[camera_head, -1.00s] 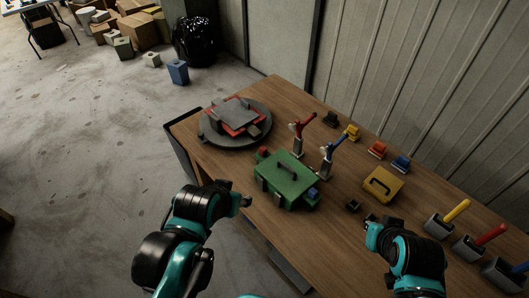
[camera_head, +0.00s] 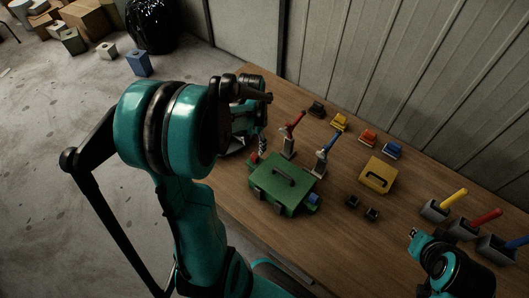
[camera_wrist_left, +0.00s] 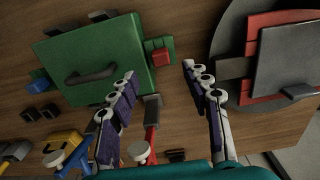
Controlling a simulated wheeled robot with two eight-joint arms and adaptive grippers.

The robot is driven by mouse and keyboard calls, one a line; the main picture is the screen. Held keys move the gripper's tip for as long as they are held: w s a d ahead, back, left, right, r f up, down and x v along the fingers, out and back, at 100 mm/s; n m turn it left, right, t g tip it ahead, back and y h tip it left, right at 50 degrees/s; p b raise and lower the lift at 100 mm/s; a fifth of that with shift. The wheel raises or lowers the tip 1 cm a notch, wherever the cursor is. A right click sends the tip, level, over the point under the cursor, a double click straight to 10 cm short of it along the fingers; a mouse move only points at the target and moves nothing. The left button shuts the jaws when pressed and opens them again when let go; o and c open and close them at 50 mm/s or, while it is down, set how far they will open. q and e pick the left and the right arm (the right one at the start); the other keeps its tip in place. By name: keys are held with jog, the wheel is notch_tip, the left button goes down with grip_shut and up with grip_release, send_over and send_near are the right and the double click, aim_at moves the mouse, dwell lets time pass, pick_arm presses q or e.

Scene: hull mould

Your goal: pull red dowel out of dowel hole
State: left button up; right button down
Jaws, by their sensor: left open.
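The red dowel (camera_head: 487,216) stands tilted in a grey holder block (camera_head: 463,230) at the right of the table, between a yellow dowel (camera_head: 454,198) and a blue dowel (camera_head: 517,243). My left gripper (camera_head: 262,143) is far to its left, partly behind my own arm. In the left wrist view, my left gripper (camera_wrist_left: 160,74) is open and empty, pointing down over the table near the green box (camera_wrist_left: 90,58). The red dowel does not show there. My right gripper (camera_head: 414,235) is nearer the dowels, left of their blocks. Its jaws are too small to read.
The green box (camera_head: 283,184) stands mid-table, with red-handled (camera_head: 292,124) and blue-handled (camera_head: 326,146) upright pieces behind it. A yellow box (camera_head: 377,175) and several small coloured blocks lie further right. The dark round plate (camera_wrist_left: 232,40) shows in the wrist view.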

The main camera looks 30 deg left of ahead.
aim_at(255, 155)
pick_arm(q)
notch_tip(255, 155, down, 7)
jog(key=b, duration=0.2)
jog(key=shift+w+f+b, duration=0.1)
jog(key=shift+f+b, duration=0.05)
jog(key=shift+b, duration=0.2)
grip_shut()
